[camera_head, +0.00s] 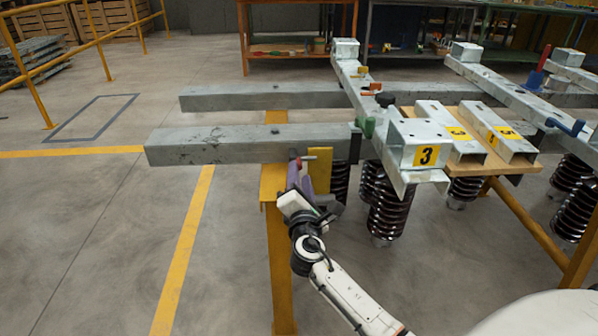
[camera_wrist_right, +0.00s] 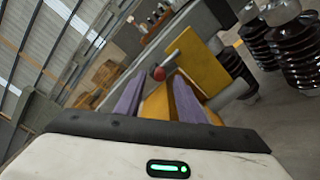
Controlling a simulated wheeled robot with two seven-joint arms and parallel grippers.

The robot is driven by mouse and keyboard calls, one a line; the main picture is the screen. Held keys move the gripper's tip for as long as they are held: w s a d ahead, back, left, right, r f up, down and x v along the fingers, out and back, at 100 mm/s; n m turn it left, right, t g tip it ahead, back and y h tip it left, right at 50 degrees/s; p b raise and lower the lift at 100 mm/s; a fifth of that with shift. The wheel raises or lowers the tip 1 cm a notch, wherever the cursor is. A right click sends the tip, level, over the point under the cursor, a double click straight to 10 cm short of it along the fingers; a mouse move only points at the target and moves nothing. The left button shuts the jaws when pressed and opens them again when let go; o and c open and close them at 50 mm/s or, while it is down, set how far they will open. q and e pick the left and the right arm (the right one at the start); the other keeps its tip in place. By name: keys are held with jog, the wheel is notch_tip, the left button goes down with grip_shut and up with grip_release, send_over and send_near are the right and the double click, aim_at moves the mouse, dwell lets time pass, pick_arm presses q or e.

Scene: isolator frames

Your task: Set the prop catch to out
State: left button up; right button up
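A small catch with a red round knob (camera_wrist_right: 158,73) and a short grey pin (camera_wrist_right: 172,57) shows beside a yellow plate (camera_wrist_right: 198,66) in the right wrist view. In the head view the small pin (camera_head: 308,157) shows at the near beam's underside, by the yellow plate (camera_head: 319,170). My right gripper (camera_head: 294,172) is just below it, pointing up. In the wrist view its purple fingers (camera_wrist_right: 161,78) stand apart, with the knob showing between their tips. I cannot tell whether they touch it. My left gripper is not in view.
Grey steel beams (camera_head: 230,145) lie across a yellow post (camera_head: 280,260). Dark ribbed insulators (camera_head: 390,210) hang close to the right of my right gripper. A wooden board (camera_head: 500,165) carries numbered blocks. The floor on the left is clear up to a yellow railing (camera_head: 30,85).

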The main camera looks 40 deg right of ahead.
jog(key=shift+b+x, duration=0.3)
jog(key=shift+x, duration=1.75)
grip_shut()
